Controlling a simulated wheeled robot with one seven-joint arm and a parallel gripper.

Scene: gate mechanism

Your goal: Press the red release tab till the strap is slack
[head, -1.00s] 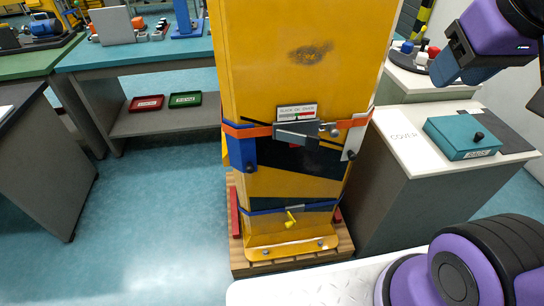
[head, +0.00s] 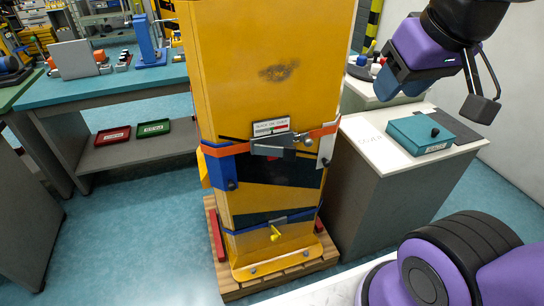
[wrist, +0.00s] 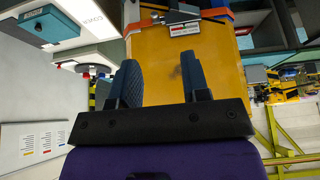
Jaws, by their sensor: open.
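An orange strap (head: 226,149) runs straight around the tall yellow column (head: 270,45). A grey buckle (head: 270,150) with a round silver knob sits on the strap. A small label with red and green marks (head: 271,127) is just above it. I cannot clearly make out the red release tab. My gripper (head: 393,88) is open and empty, up and to the right of the buckle, apart from the column. In the wrist view, my gripper's blue fingers (wrist: 158,85) are spread in front of the column, and the strap (wrist: 213,12) shows beyond them at the top.
A lower blue strap (head: 245,226) with a yellow toggle (head: 275,234) circles the column, which stands on a wooden pallet (head: 228,286). A grey cabinet (head: 370,190) with a teal box (head: 420,133) stands close on the right. Open floor (head: 120,240) lies to the left.

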